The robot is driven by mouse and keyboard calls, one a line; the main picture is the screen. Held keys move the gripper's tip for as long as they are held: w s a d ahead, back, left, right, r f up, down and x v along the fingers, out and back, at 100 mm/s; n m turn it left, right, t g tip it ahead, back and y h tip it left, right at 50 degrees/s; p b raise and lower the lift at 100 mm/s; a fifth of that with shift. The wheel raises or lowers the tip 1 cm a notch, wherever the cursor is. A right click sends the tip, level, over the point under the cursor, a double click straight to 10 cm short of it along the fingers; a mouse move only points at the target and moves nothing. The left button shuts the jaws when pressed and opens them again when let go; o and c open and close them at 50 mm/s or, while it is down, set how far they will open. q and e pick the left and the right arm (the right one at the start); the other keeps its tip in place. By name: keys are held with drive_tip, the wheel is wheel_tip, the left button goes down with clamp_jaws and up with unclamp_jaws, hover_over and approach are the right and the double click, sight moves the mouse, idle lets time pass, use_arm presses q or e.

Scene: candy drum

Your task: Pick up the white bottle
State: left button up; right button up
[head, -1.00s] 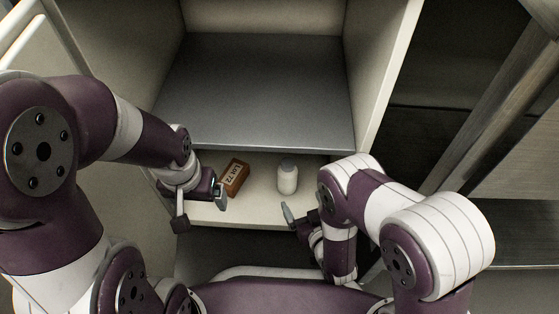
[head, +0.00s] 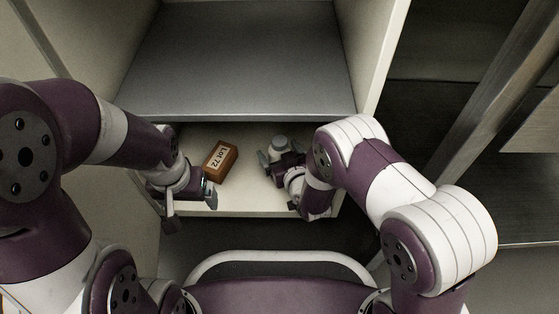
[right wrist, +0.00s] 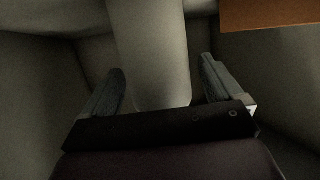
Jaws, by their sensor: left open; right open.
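The white bottle (head: 280,143) stands upright on the lower cabinet shelf; in the head view its top shows and my right gripper hides most of its lower part. My right gripper (head: 272,158) is open at the bottle. In the right wrist view, the bottle's pale body (right wrist: 155,60) rises between the two open fingers of the gripper (right wrist: 160,85), with dark gaps on both sides. My left gripper (head: 192,200) is open and empty near the shelf's front edge, left of the bottle.
A brown box marked "Lot 72" (head: 220,160) lies on the lower shelf (head: 245,200) between my grippers; its orange-brown side (right wrist: 270,12) shows in the right wrist view. A grey upper shelf (head: 240,65) overhangs behind. The cabinet's right wall (head: 375,60) is close to my right arm.

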drive_tip(key=shift+r, duration=0.1)
drive_tip(key=c, duration=1.3)
